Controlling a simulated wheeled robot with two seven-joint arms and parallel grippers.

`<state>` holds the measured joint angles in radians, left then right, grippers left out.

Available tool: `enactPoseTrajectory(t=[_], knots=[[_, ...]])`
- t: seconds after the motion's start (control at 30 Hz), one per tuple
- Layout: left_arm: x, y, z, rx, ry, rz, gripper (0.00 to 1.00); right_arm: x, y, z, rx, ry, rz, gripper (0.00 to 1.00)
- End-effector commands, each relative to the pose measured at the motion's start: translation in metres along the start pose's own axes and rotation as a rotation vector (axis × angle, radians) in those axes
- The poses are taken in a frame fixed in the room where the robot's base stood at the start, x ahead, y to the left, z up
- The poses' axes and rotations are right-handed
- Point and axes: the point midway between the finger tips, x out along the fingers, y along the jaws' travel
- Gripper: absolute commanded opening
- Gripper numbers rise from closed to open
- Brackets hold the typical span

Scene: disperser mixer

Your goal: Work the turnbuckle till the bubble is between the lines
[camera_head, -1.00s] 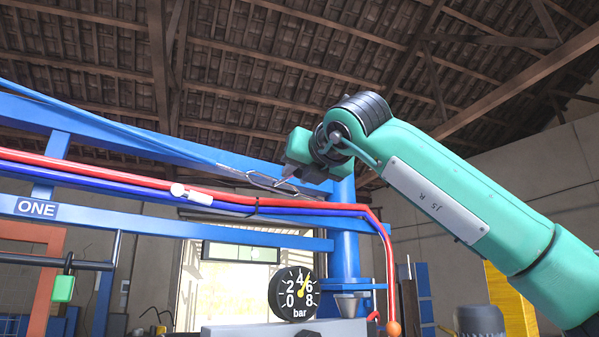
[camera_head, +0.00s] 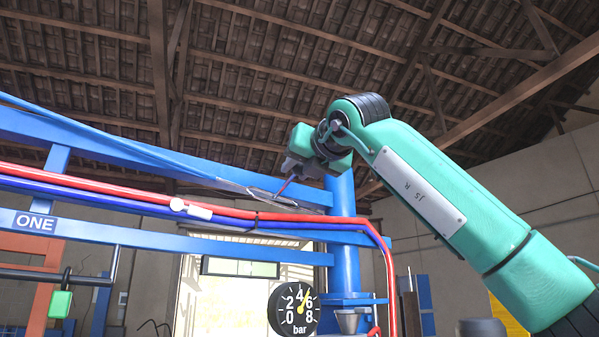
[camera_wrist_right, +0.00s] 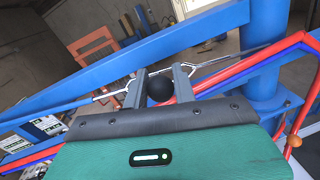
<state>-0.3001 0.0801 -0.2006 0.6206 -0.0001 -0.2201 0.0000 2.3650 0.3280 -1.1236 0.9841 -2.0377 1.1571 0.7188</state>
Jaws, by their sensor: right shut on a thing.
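The turnbuckle (camera_head: 268,193) is a slim metal frame in line with the blue stay rod, above the red pipe. It also shows behind the fingers in the right wrist view (camera_wrist_right: 205,69). My left gripper is not in view.
Red pipe (camera_head: 110,187) and blue pipe (camera_head: 110,202) run just below the turnbuckle to the blue post (camera_head: 343,240). A pressure gauge (camera_head: 293,308) stands lower down. A green padlock (camera_head: 60,304) hangs at left. Space above the gripper is open.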

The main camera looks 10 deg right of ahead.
Motion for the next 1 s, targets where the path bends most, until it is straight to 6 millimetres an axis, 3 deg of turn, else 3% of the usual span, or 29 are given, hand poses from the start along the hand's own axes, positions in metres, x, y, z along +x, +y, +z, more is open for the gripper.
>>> enactPoseTrajectory(t=[0.2, 0.7, 0.73, 0.8, 1.0], knots=[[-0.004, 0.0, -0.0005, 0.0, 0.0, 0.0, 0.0, 0.0019, 0.001, 0.0089, 0.005, -0.005, 0.009, 0.0], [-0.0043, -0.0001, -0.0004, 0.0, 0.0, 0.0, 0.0, 0.003, 0.0012, 0.0095, 0.006, -0.004, 0.01, 0.0], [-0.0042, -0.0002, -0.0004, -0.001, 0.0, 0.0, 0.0, 0.003, 0.0011, 0.0094, 0.006, -0.004, 0.01, 0.3], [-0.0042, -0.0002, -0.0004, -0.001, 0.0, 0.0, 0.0, 0.0032, 0.0011, 0.009, 0.006, -0.003, 0.01, 0.44], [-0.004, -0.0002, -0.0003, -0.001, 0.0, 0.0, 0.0, 0.0038, 0.0012, 0.0078, 0.005, 0.0, 0.009, 0.47]])
